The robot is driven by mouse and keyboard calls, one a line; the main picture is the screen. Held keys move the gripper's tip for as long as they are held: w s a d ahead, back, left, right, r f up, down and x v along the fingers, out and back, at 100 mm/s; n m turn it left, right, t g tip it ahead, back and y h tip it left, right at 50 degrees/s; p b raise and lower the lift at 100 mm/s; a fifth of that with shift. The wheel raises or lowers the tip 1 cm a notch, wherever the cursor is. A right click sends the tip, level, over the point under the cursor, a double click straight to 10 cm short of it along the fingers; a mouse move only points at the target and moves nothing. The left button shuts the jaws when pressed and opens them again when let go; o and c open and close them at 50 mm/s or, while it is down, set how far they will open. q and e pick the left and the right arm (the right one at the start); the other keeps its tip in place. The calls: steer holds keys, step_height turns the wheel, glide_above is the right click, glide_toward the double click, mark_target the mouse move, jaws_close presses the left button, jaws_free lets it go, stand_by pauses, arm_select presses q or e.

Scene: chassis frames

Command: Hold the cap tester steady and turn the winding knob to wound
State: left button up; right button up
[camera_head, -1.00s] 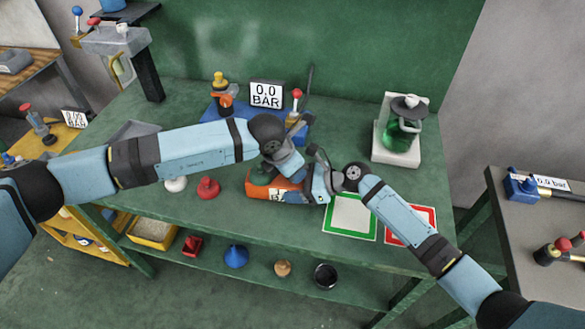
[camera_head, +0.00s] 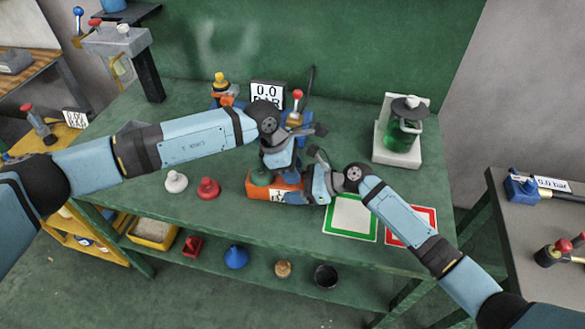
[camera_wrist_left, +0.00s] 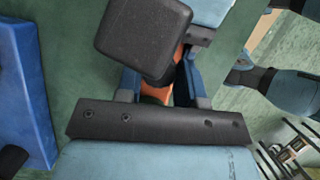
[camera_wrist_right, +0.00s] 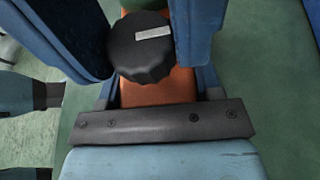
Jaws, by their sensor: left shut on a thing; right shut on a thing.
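The cap tester (camera_head: 258,192) is an orange block with a white label on its front and a dark green round part on its left end. It lies on the green bench. My right gripper (camera_head: 318,184) is shut on the tester's body from its right end. The winding knob (camera_wrist_right: 140,50), black and ribbed with a pale pointer mark, sits on the orange top in the right wrist view. My left gripper (camera_head: 284,172) points down from above, shut on the knob, with its blue fingers on either side. In the left wrist view a dark block hides much of the knob.
A white knob (camera_head: 176,182) and a red knob (camera_head: 208,188) stand left of the tester. Green-framed (camera_head: 350,237) and red-framed (camera_head: 430,214) pads lie right.

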mark_target(274, 178)
arm_select(q)
steer(key=shift+m, duration=0.3)
steer(key=shift+a, duration=0.1)
steer(key=o, duration=0.7)
steer(key=shift+c, duration=0.2)
steer(key=v, duration=1.2)
steer(key=shift+w, duration=0.15)
arm_select(e)
steer(key=o, duration=1.2)
steer(key=shift+d, duration=0.1)
